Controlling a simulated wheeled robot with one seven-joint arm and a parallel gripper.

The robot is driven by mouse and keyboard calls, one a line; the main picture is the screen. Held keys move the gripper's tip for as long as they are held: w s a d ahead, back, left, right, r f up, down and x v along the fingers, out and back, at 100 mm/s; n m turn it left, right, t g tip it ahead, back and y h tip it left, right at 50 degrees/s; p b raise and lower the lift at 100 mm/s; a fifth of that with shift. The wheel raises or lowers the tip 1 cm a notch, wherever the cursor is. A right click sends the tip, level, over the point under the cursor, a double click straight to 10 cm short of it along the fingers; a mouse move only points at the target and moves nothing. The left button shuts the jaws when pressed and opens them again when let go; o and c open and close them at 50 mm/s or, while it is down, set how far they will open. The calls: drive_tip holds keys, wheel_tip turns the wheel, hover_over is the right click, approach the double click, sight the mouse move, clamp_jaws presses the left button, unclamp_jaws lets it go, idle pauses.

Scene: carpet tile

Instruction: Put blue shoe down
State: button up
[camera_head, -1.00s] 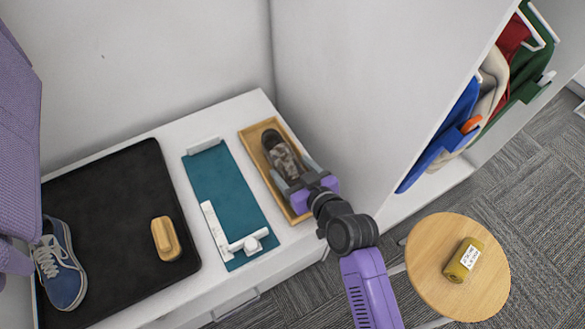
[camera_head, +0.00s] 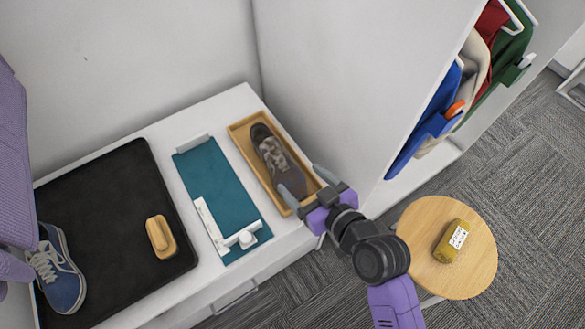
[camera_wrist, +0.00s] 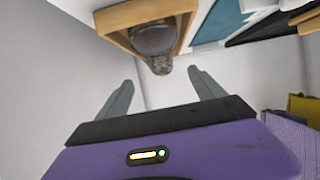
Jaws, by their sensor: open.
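The blue shoe (camera_head: 58,268), with pale laces and sole, rests on the black mat (camera_head: 110,190) at the far left of the bench in the head view. A brown camouflage-patterned shoe (camera_head: 276,160) lies in the wooden tray (camera_head: 239,138) at the bench's right end. My gripper (camera_head: 302,180) is open and empty at the near end of that tray, its fingers apart. In the wrist view, the brown shoe's end (camera_wrist: 155,42) and the wooden tray (camera_wrist: 116,20) show beyond the open fingers.
A wooden brush (camera_head: 162,237) lies on the mat. A teal board (camera_head: 215,190) with white fittings lies between mat and tray. A round wooden table (camera_head: 425,270) holds a yellow package (camera_head: 452,241). Hanging clothes (camera_head: 440,110) are at upper right, beside a white wall panel.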

drive_tip(key=s+d+m+t+h, duration=0.2)
drive_tip(key=s+d+m+h, duration=0.25)
drive_tip(key=s+d, duration=1.05)
drive_tip(key=s+d+r+m+t+h, duration=0.1)
drive_tip(key=s+r, duration=0.4)
drive_tip(key=s, duration=0.2)
drive_tip(key=s+d+r+m+h, duration=0.1)
drive_tip(key=s+d+r+h, duration=0.1)
drive_tip(key=s+r, duration=0.3)
drive_tip(key=s, duration=0.3)
drive_tip(key=shift+r+t, duration=0.25)
drive_tip(key=shift+t, duration=0.15)
wheel_tip(320, 180, up, 10)
drive_tip(key=p, duration=1)
drive_tip(key=shift+r, duration=0.15)
